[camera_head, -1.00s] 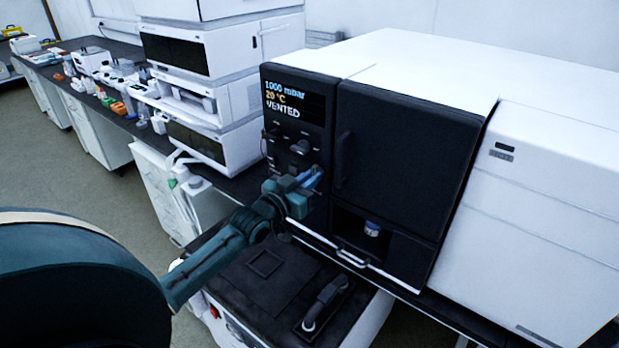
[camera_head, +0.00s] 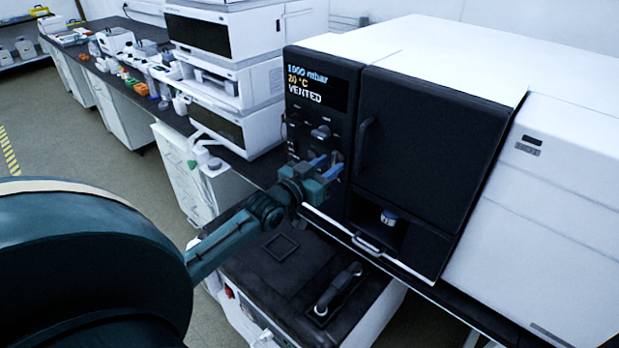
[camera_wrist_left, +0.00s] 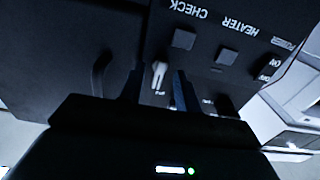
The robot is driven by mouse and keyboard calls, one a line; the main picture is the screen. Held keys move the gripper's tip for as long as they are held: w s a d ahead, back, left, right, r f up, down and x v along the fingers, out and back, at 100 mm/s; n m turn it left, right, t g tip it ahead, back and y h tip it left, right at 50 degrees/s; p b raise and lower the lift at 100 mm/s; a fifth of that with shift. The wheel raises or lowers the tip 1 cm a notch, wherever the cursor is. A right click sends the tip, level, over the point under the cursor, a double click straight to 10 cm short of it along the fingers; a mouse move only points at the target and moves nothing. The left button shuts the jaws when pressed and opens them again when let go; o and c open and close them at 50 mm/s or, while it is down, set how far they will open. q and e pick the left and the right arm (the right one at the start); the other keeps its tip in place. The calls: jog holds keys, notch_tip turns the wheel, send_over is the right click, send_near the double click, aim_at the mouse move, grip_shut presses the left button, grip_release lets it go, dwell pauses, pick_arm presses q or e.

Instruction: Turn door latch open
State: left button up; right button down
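The instrument's black door (camera_head: 432,145) is closed and has a dark vertical handle (camera_head: 365,142) at its left edge. Left of it is the black control panel (camera_head: 308,125) with a lit screen reading VENTED. My left gripper (camera_head: 332,166) is at the lower part of this panel. In the left wrist view, a small pale lever (camera_wrist_left: 158,75) stands between the two spread fingers of my left gripper (camera_wrist_left: 158,88), with gaps beside it. I cannot tell for sure that this lever is the door latch. My right gripper is not in view.
A small vial (camera_head: 389,217) sits in the recess below the door. A black-topped unit (camera_head: 280,250) with a dark handle is below my left arm. A stack of white modules (camera_head: 235,80) stands to the left. Open floor lies at the far left.

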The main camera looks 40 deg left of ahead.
pick_arm(q)
jog(key=s+b, duration=0.1)
jog(key=s, duration=1.1)
jog(key=shift+s+a, duration=0.15)
jog(key=shift+a, duration=0.3)
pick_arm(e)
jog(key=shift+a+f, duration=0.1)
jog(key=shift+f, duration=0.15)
pick_arm(q)
jog(key=shift+f, duration=0.1)
jog(key=s+d+f+m+g, duration=0.1)
jog(key=s+d+f+g, duration=0.3)
jog(key=s+d+f, duration=0.3)
jog(key=s+d+f+g+h, duration=0.1)
jog(key=s+d+f+g, duration=0.3)
jog(key=d+f, duration=1)
jog(key=s, duration=0.3)
jog(key=shift+s+f+m+h, duration=0.3)
jog(key=shift+f+m, duration=0.05)
jog(key=shift+m, duration=0.05)
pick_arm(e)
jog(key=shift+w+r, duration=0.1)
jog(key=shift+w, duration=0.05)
pick_arm(q)
jog(key=shift+c, duration=0.2)
